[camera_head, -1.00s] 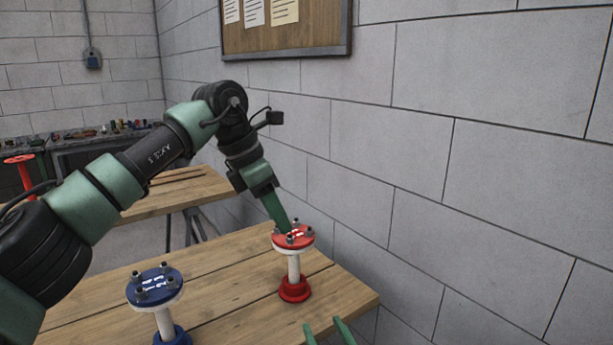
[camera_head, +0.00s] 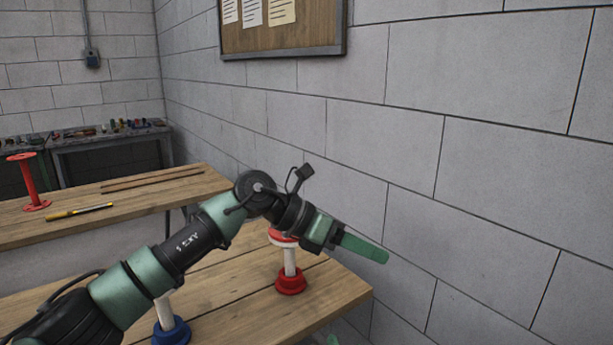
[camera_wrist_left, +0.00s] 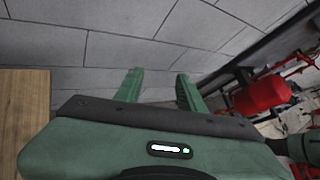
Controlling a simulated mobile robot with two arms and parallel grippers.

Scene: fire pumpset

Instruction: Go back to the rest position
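My left gripper (camera_head: 364,248) reaches across the near table and points right, toward the block wall, above the table's right end. In the left wrist view its two green fingers (camera_wrist_left: 158,88) stand apart with nothing between them. The red flanged stand (camera_head: 291,280) is upright on the table behind my left wrist, its top partly hidden. The blue flanged stand (camera_head: 172,332) is on the table at left, its top hidden by my left arm. A small green tip of my right gripper (camera_head: 333,340) shows at the bottom edge; its opening cannot be judged.
The near wooden table (camera_head: 335,287) ends close to the block wall (camera_head: 500,180). A second wooden table (camera_head: 130,198) behind holds a yellow-handled tool (camera_head: 80,211) and a red spool-like stand (camera_head: 31,183). A workbench (camera_head: 110,141) with small items stands at the back.

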